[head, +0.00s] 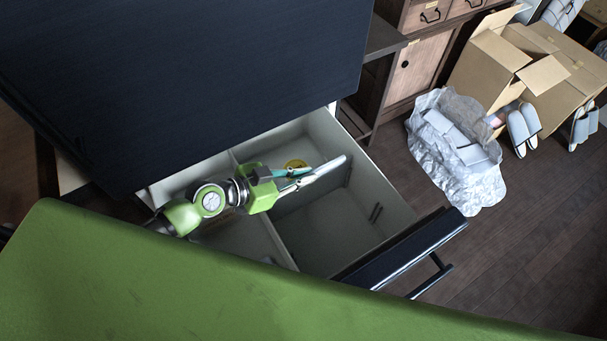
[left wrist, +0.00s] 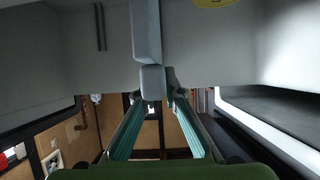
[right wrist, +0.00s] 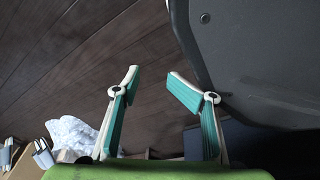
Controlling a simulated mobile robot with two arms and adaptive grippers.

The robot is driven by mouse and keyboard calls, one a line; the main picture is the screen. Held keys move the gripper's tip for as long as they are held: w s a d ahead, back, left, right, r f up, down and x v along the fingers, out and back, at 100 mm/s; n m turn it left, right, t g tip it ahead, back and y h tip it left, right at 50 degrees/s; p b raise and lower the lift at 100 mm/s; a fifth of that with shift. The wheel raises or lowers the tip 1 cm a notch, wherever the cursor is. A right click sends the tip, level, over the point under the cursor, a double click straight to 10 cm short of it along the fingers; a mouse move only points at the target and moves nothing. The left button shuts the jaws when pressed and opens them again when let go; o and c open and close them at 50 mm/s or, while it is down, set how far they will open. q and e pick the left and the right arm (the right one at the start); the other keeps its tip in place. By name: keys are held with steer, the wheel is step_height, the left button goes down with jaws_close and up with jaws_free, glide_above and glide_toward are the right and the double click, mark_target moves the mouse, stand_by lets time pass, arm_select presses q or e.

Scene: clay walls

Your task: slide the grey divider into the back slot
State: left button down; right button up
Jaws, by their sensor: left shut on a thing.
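My left gripper (head: 290,181) is shut on the grey divider (head: 334,167), over the open drawer (head: 395,195). The divider spans toward the drawer's right side wall, its pale top edge up. In the left wrist view the divider (left wrist: 147,30) sticks out ahead of the fingertips (left wrist: 152,88). A pair of dark slot lines (head: 376,212) shows on the drawer's side wall, apart from the divider, and also in the left wrist view (left wrist: 100,27). I cannot tell whether the divider sits in a slot. My right gripper (right wrist: 156,80) is open and empty, seen only in its wrist view.
A yellow round thing (head: 296,164) lies in the drawer behind the divider. A dark cabinet top (head: 200,70) overhangs the drawer's back. The dark drawer front (head: 405,248) has a bar handle. A crumpled plastic bag (head: 455,150), cardboard boxes (head: 500,65) and slippers (head: 522,128) are on the floor.

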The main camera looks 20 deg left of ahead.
arm_select(q)
steer(key=shift+f, duration=0.15)
arm_select(e)
steer(key=shift+s+d, duration=0.1)
steer(key=shift+d, duration=0.15)
steer(key=shift+r, duration=0.2)
arm_select(q)
steer(key=shift+f, duration=0.1)
steer(key=shift+f+b, duration=0.15)
steer(key=shift+b, duration=0.2)
steer(key=shift+f, duration=0.2)
arm_select(e)
steer(key=shift+w+a+r, duration=0.2)
steer(key=shift+w+r, duration=0.3)
steer(key=shift+w+a+r, duration=0.2)
steer(key=shift+w+r, duration=0.3)
arm_select(q)
steer(key=shift+b, duration=0.3)
arm_select(e)
steer(key=shift+r, duration=0.15)
arm_select(q)
steer(key=c, duration=2)
jaws_free()
steer(key=shift+c, duration=0.2)
arm_select(e)
steer(key=shift+r, duration=0.1)
